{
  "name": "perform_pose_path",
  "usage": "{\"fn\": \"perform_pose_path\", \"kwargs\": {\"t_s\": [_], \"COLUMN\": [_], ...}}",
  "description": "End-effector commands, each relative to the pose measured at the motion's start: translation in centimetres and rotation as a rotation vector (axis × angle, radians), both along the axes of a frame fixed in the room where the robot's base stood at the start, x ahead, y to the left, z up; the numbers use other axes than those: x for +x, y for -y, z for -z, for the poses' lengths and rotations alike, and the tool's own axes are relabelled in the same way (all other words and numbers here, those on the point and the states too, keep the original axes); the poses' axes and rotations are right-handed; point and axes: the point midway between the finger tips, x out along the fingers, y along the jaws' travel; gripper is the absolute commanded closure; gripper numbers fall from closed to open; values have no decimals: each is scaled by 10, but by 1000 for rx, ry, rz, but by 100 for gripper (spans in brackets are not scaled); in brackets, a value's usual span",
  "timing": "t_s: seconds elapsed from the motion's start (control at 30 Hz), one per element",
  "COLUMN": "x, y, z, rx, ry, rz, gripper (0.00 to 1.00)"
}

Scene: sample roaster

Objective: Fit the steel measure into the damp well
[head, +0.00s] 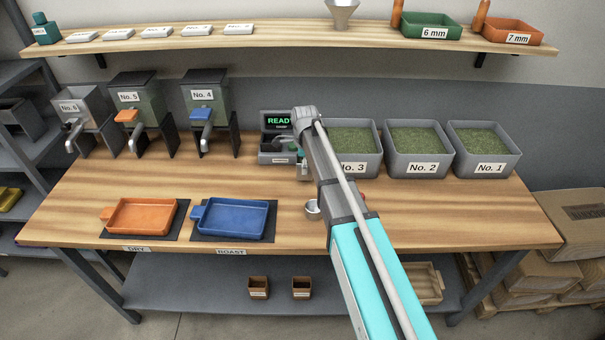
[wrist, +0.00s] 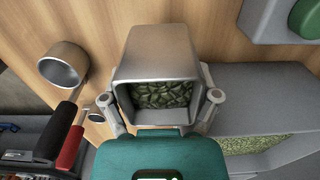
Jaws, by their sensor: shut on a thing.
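My gripper (wrist: 160,108) is shut on the steel measure (wrist: 157,60), a grey metal box-shaped cup. The fingers press it from both sides, and green beans show in its mouth. In the head view my gripper (head: 303,168) is mostly hidden by my arm, beside a grey meter (head: 276,158) with a green READY display. The meter also shows in the wrist view, at the top right (wrist: 255,22), with a rounded green part on it. I cannot make out the damp well itself. The measure appears apart from the meter in the wrist view.
Bins of green beans, No. 3 (head: 352,138), No. 2 (head: 420,140) and No. 1 (head: 485,138), stand right of the meter. A round metal cup (wrist: 63,64) with a dark handle lies near the table front. Orange (head: 145,216) and blue (head: 235,217) trays sit front left.

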Motion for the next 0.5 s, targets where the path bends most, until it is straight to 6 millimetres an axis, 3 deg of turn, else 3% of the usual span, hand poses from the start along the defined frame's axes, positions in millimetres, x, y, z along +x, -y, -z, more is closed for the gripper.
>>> {"fn": "perform_pose_path", "kwargs": {"t_s": [0.5], "x": [0], "y": [1], "z": [33], "rx": [0], "ry": [0], "rz": [1], "gripper": [70]}}
